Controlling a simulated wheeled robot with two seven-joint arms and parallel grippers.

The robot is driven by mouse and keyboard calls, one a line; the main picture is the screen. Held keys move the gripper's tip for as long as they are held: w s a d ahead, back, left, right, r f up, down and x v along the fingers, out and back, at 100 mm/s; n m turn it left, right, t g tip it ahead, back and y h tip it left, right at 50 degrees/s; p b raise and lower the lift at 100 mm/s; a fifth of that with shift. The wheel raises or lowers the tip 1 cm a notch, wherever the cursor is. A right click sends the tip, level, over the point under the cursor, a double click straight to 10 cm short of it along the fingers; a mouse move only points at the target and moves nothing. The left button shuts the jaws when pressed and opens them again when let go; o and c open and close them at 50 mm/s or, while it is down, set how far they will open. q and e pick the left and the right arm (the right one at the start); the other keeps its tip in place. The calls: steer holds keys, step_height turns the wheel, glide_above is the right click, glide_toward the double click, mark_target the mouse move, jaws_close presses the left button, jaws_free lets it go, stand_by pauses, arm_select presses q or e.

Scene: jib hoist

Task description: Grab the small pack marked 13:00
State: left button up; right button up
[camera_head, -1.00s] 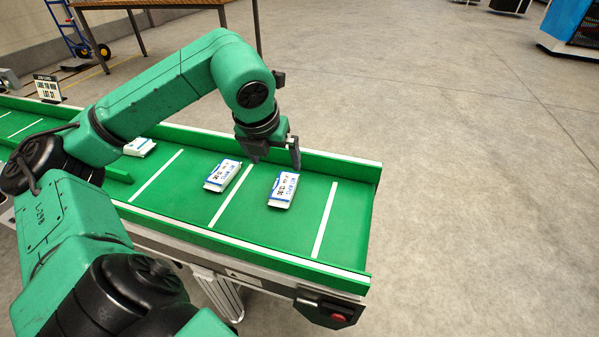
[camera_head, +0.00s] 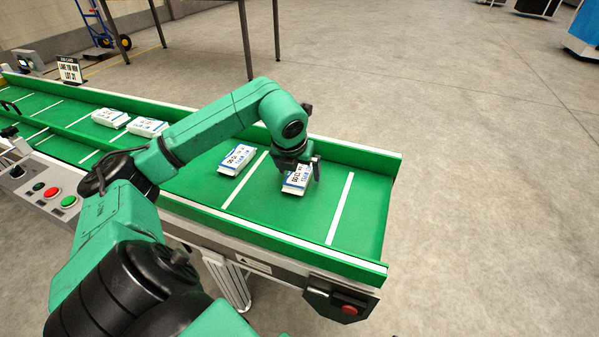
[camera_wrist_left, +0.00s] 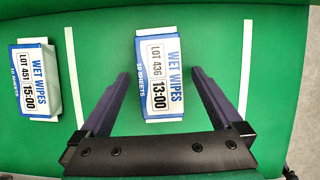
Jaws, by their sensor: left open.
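The pack marked 13:00 (camera_head: 296,183) is a small white and blue wet wipes pack lying on the green conveyor belt. In the left wrist view the pack (camera_wrist_left: 161,85) reads LOT 436 and 13:00. My left gripper (camera_head: 304,171) is open over it and hides part of it in the head view. In the wrist view the jaws (camera_wrist_left: 160,74) stand apart, one on each side of the pack, with green gaps showing between. I cannot tell how high the fingertips are above the belt. My right gripper is not in view.
A pack marked 15:00 (camera_head: 237,160) lies to the left; it also shows in the wrist view (camera_wrist_left: 35,78). Two more packs (camera_head: 110,118) (camera_head: 147,127) lie farther up the belt. Green side rails (camera_head: 350,151) edge the conveyor. A button panel (camera_head: 50,196) is at left.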

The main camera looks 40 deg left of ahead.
arm_select(q)
steer(key=shift+f, duration=0.25)
stand_by(0.3)
steer(key=c, duration=1.4)
